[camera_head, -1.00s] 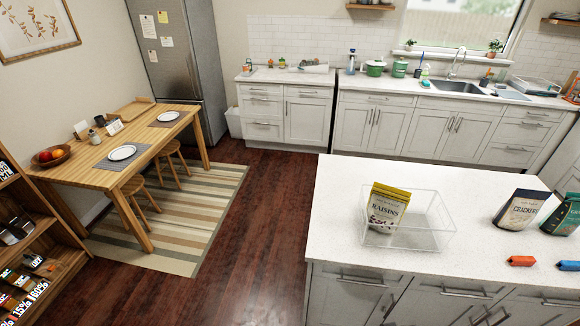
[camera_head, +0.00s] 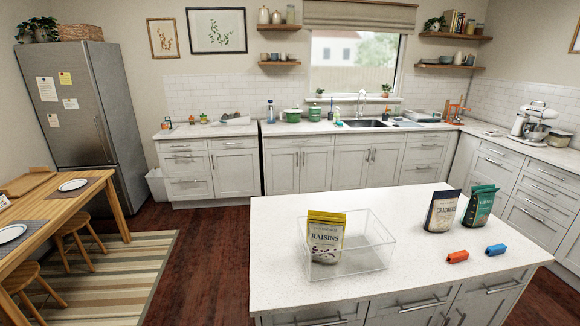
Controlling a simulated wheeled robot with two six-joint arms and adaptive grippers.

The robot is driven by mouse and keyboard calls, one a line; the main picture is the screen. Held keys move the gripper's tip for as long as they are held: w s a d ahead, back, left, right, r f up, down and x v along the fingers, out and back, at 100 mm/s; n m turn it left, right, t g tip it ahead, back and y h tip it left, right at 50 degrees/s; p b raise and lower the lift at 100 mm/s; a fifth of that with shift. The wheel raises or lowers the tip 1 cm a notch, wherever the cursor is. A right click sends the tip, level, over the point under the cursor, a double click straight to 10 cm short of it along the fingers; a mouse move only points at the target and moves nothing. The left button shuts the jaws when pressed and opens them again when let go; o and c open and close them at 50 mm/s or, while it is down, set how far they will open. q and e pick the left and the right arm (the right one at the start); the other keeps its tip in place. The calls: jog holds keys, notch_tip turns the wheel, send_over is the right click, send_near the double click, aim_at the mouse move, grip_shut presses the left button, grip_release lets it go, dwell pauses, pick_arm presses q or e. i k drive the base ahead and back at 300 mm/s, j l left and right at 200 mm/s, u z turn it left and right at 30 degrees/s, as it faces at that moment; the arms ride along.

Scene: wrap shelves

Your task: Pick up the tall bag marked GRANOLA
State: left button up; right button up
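No bag with a readable GRANOLA mark shows. On the island, a yellow-topped bag marked RAISINS (camera_head: 326,238) stands upright in a clear tray (camera_head: 372,262). To the right stand a dark-topped cream bag marked CRACKERS (camera_head: 441,211) and a green bag (camera_head: 480,206). The green bag's label is too small to read. Neither of my grippers is in view.
The white island (camera_head: 300,291) fills the lower middle. An orange clip-like object (camera_head: 457,256) and a blue one (camera_head: 496,249) lie near its right front. A wooden table (camera_head: 60,215) and stools stand at left. Dark floor (camera_head: 205,270) lies open between them.

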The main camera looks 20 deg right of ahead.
aim_at(476, 213)
jog(key=z, duration=1.95)
jog(key=u, duration=0.6)
jog(key=i+l+u, duration=0.3)
jog(key=l, duration=0.15)
jog(key=l+u, duration=0.25)
jog(key=l, duration=0.2)
jog(key=i+l+u, duration=0.15)
jog(key=l+u, duration=0.15)
jog(key=l, duration=0.25)
jog(key=l+u, duration=0.3)
jog(key=l, duration=0.2)
